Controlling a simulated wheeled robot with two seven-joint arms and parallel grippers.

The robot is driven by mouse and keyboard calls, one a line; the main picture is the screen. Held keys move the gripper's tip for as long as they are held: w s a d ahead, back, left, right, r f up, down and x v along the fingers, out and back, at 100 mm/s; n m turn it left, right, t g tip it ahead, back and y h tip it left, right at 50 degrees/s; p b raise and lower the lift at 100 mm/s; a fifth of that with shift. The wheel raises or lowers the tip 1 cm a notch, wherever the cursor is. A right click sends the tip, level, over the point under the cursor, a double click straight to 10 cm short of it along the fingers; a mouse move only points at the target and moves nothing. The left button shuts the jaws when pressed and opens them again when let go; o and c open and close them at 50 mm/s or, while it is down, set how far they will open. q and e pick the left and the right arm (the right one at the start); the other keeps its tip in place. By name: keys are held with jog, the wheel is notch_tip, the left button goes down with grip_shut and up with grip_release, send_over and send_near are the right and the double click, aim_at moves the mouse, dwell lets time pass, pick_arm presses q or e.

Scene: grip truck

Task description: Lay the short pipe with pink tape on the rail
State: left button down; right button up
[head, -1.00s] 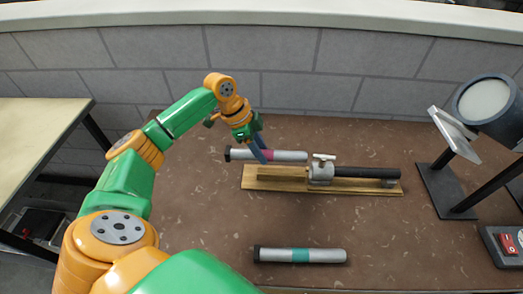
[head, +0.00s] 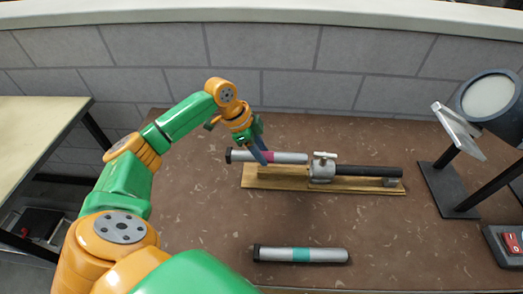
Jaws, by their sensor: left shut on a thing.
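The short pipe with pink tape (head: 290,158) is silver with a black end cap at its left. My left gripper (head: 260,152) is shut on it near the pink band, which the fingers partly cover. The pipe lies level, over or on the left part of the wooden rail (head: 262,184), its right end close to the grey clamp fitting (head: 322,168). I cannot tell whether it touches the rail or the fitting. A black rod (head: 365,171) runs along the rail right of the fitting. My right gripper is not in view.
A second silver pipe with teal tape (head: 325,255) lies at the front of the brown table (head: 180,220). A lamp (head: 490,95) on a dark stand and a red switch box (head: 508,243) stand at the right. The table's left part is clear.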

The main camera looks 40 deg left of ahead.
pick_arm(q)
jog(key=shift+f+b, duration=0.65)
jog(key=shift+f, duration=0.65)
jog(key=shift+p, duration=0.4)
jog(key=shift+r+p, duration=0.1)
jog(key=shift+p, duration=0.4)
jog(key=shift+f, duration=0.65)
